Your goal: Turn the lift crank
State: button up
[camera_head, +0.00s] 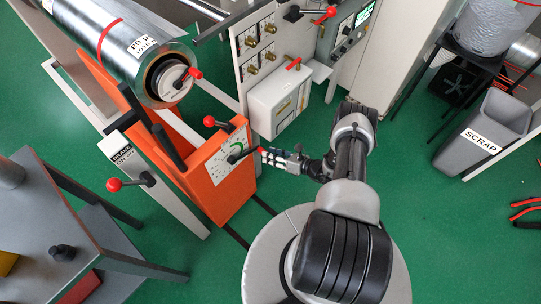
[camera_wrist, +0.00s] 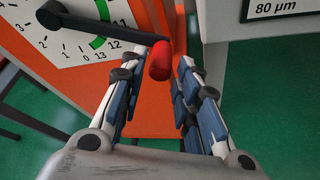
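The lift crank (camera_wrist: 100,30) is a black arm with a red knob (camera_wrist: 160,61), mounted on a white numbered dial (camera_wrist: 75,48) with a green band. The dial is on the front of the orange lift (camera_head: 205,185), and the crank's black arm also shows in the head view (camera_head: 240,155). Its arm points right and slightly down in the wrist view. My gripper (camera_wrist: 157,72) is open, with the red knob between its blue-and-white fingers near the tips. A gap shows between the knob and the right finger. Contact with the left finger is unclear. In the head view my gripper (camera_head: 268,157) is right of the dial.
Another red-knobbed lever (camera_head: 217,122) is on top of the lift, close to the crank. A brake lever (camera_head: 130,182) stands at left. A foil roll (camera_head: 120,45) lies above the lift. A white box (camera_head: 275,105) is behind my gripper. Green floor (camera_head: 440,240) is open at right.

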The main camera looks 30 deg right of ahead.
jog(key=v, duration=1.1)
